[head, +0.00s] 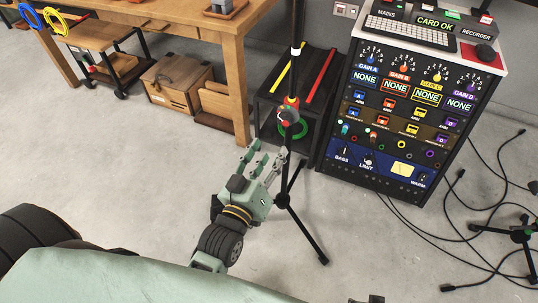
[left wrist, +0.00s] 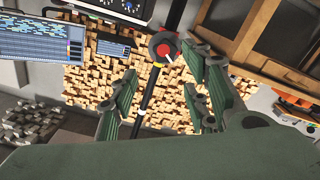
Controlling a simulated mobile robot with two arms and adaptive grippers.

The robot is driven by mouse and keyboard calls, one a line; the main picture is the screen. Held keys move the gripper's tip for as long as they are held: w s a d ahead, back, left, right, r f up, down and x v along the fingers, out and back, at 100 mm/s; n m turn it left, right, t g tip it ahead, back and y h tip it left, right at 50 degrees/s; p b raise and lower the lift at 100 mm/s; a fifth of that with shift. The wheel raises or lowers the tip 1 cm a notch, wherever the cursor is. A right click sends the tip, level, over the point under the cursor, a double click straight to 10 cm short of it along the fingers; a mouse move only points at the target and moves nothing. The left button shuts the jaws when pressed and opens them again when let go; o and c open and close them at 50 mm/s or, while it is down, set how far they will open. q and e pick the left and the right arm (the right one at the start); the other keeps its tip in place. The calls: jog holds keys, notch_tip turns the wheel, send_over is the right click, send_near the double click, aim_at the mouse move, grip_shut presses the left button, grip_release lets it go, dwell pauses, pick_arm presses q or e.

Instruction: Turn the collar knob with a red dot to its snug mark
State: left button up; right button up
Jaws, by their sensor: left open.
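The collar knob (head: 289,113) sits on a dark upright stand pole, with red and grey parts showing in the head view. In the left wrist view the knob (left wrist: 164,47) is round and dark with a red face and a pale pointer. My left gripper (head: 268,156) is open and empty, just below and left of the knob in the head view. In the left wrist view its fingers (left wrist: 163,75) are spread either side of the pole, apart from the knob.
The stand's tripod legs (head: 308,230) spread on the floor. A rack of knobs and switches (head: 400,120) stands to the right, a wooden workbench (head: 232,70) at back left. A black shelf (head: 272,105) stands behind the pole. Cables (head: 470,210) lie on the floor at right.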

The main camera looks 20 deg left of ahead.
pick_arm(q)
jog(key=m+b, duration=0.2)
jog(key=m, duration=0.1)
send_near(286, 122)
jog(key=w, duration=0.2)
jog(key=shift+w+d+b, duration=0.15)
jog(key=shift+w+b, duration=0.4)
jog(key=shift+w, duration=3.15)
pick_arm(e)
notch_tip(286, 122, up, 11)
jog(key=w, duration=0.2)
jog(key=shift+f+t, duration=0.2)
jog(key=shift+t, duration=0.1)
pick_arm(q)
jog(key=shift+c, duration=0.4)
jog(key=c, duration=0.9)
jog(key=shift+c, duration=0.2)
pick_arm(e)
jog(key=shift+r, duration=0.1)
